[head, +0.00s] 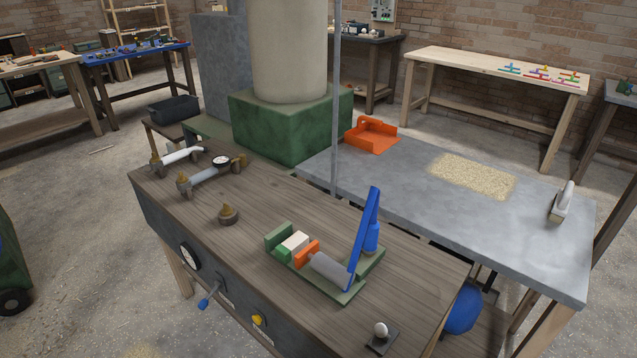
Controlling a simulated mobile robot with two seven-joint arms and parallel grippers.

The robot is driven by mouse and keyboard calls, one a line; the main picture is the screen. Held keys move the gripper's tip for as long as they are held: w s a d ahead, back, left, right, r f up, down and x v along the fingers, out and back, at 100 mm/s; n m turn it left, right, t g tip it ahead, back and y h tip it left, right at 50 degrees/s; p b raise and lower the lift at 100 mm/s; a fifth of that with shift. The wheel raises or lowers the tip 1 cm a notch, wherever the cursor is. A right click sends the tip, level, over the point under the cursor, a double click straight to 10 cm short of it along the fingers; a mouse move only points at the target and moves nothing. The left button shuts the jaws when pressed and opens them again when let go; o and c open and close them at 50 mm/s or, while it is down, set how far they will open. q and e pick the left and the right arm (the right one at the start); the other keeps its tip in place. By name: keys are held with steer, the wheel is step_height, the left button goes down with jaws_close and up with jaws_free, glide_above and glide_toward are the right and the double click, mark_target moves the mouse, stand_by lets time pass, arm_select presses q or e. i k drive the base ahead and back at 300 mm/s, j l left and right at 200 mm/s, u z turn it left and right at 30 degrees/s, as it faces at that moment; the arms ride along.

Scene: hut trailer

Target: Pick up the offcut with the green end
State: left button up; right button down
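I cannot make out an offcut with a green end for certain. Small coloured pieces (540,76) in green, blue, red and pink lie on the pale wooden bench (450,66) at the back right; they are too small to tell what they are. A thin pale stick (101,150) lies on the floor at the left, with no green visible on it. The near workbench (330,225) carries a green-based fixture (350,291) with a white block (295,242), an orange block, a grey cylinder and a blue lever. Neither of my grippers is in view.
A grey-topped table (400,185) adjoins the near workbench, bearing an orange tray (371,135), a sawdust patch (472,176) and a brush-like tool (562,203). A green block (290,125) under a large column stands behind. A blue table (138,52) stands back left. Open floor lies left.

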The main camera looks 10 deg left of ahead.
mark_target(285, 252)
steer(key=i+j, duration=0.1)
steer(key=j, duration=0.4)
steer(key=i+j, duration=0.1)
steer(key=j, duration=0.45)
steer(key=i+j, duration=0.1)
steer(key=j, duration=0.4)
steer(key=i+j, duration=0.15)
steer(key=j, duration=0.4)
steer(key=i+j+z, duration=0.1)
steer(key=j, duration=0.4)
